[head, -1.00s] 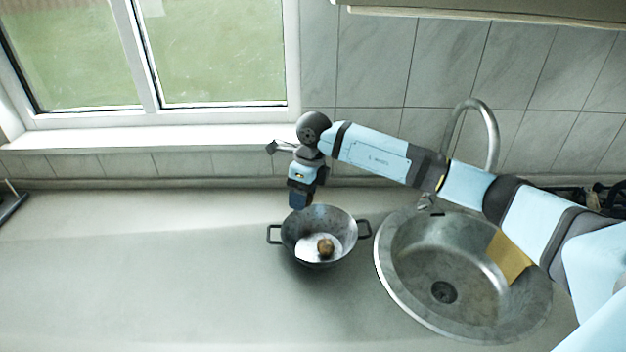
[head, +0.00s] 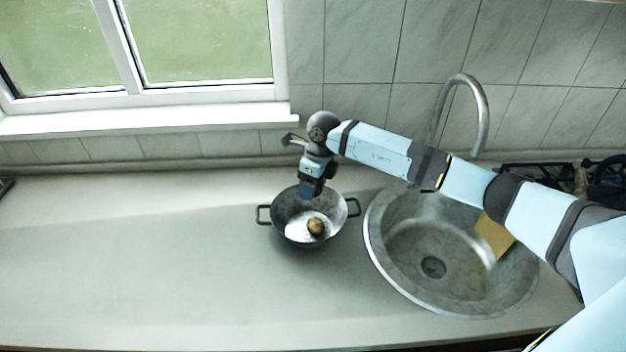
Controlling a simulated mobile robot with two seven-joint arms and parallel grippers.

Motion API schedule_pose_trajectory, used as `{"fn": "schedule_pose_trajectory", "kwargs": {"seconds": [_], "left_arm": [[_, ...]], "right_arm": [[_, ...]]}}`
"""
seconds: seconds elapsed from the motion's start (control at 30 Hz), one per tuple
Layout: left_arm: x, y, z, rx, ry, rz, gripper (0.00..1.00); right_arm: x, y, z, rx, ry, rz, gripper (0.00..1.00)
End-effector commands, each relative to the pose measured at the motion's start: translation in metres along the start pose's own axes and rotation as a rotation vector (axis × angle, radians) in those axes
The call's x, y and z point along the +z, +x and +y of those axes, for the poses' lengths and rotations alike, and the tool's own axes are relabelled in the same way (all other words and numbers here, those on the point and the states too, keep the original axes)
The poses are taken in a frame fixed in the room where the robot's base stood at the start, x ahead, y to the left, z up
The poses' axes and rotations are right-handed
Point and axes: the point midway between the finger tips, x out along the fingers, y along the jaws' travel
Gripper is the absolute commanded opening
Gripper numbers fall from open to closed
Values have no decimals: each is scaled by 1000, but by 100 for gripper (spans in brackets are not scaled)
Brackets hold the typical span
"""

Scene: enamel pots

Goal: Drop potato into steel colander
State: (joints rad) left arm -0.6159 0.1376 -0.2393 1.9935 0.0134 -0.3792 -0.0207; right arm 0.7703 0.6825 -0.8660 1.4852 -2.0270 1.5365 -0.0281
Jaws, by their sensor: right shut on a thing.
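The steel colander (head: 286,222) is a grey, round, two-handled vessel on the counter, left of the sink. A brown, rounded potato (head: 316,227) lies inside it, near the front of its pale bottom. My right gripper (head: 311,192) points down over the colander's back part, behind the potato in the picture. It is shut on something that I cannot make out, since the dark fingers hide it. A gap shows between the fingers and the brown potato. My left gripper is not in view.
A round steel sink (head: 385,262) with a tall curved tap (head: 483,115) is right of the colander. A yellow-brown piece (head: 494,236) lies at the sink's right side. Dark racks (head: 540,175) stand at the back right. The counter (head: 130,260) is clear on the left.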

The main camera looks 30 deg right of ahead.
Motion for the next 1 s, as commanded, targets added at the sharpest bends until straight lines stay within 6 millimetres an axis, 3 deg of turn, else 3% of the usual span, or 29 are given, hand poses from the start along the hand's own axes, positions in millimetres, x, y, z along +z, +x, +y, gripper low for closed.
{"fn": "schedule_pose_trajectory", "kwargs": {"seconds": [0.27, 0.3, 0.43, 0.77, 1.0], "left_arm": [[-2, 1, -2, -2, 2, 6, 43], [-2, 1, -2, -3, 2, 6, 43], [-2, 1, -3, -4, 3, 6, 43], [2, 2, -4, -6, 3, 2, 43], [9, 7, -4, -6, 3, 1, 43]], "right_arm": [[0, 3, -1, -1, -1, -1, 37], [0, 3, -1, -1, -1, -1, 63], [0, 3, -1, -1, -1, -1, 90], [0, 0, -1, -1, -1, -1, 90], [0, -38, -2, -5, -2, -5, 90]]}}
